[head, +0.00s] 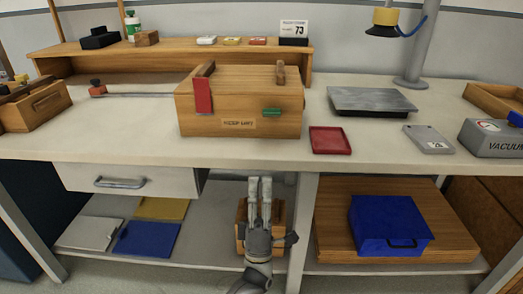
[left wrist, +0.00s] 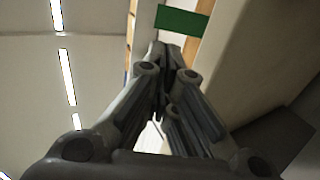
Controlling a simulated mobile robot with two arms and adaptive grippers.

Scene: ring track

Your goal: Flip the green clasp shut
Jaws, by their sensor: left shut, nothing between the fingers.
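The wooden box (head: 215,125) stands on the workbench with its front towards me. The green clasp (head: 271,112) is on the right of the box's front and looks short and wide, seeming to stick out. The left wrist view shows a green plate (left wrist: 182,21) from below, ahead of the fingertips and apart from them. A red clasp (head: 202,96) lies upright against the left of the box's front. My left gripper (head: 259,181) points up in front of the bench edge, below the green clasp, with its fingers together and empty. My right gripper is not in view.
The bench front edge (head: 240,157) lies close to my left gripper. A red tray (head: 330,140) sits right of the box, and a grey plate (head: 370,101) lies behind it. A drawer (head: 130,180) is below left. A blue case (head: 388,226) stands on the lower shelf.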

